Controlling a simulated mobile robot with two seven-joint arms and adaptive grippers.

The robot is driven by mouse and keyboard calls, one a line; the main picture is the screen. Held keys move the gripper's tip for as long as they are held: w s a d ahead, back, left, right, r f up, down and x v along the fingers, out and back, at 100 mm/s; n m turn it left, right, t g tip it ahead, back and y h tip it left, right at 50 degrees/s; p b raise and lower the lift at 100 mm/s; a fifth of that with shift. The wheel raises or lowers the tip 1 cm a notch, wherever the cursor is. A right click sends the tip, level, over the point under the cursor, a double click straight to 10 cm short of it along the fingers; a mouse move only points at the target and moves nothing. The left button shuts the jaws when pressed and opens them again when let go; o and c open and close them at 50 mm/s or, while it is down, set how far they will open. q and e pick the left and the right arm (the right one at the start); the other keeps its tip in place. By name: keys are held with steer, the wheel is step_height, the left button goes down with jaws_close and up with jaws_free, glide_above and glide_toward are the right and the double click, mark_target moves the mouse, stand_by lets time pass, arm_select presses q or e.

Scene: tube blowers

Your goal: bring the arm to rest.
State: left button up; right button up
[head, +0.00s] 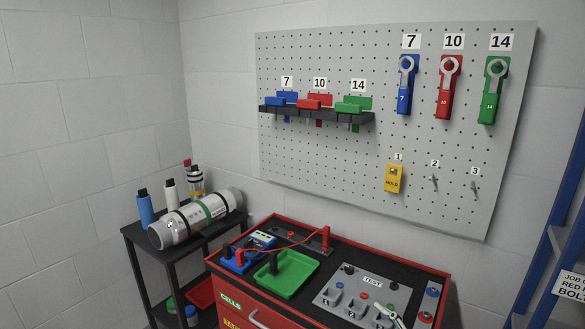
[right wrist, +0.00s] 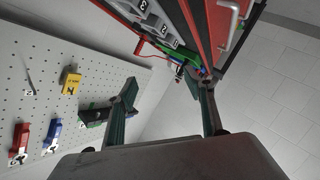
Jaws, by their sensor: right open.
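My right gripper (right wrist: 168,84) shows in the right wrist view with its two dark fingers spread wide apart. Nothing is between them. Beyond the fingers are the red bench (right wrist: 190,30) with its test panel and part of the pegboard (right wrist: 50,100). My left gripper is in neither view.
The red cabinet (head: 262,295) carries a green tray (head: 287,273). A black cart (head: 185,262) with a strapped cylinder (head: 197,218) and bottles stands left. The pegboard (head: 330,160) holds numbered tools and a yellow tag (head: 394,178). A blue rack (head: 566,230) is at right.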

steer(key=s+d+f+m+g+h, duration=0.2)
steer(key=s+d+f+g+h, duration=0.25)
steer(key=s+d, duration=0.6)
steer(key=s+d+f+m+g+h, duration=0.25)
steer(key=s+d+f+h, duration=0.3)
steer(key=s+d, duration=0.45)
steer(key=a+f+m+t+y, duration=0.3)
steer(key=a+f+y, duration=0.4)
steer(key=a+f, duration=0.8)
steer(key=shift+a+f+y, duration=0.25)
steer(key=shift+f+y, duration=0.05)
steer(key=shift+f, duration=0.8)
steer(key=shift+w, duration=0.1)
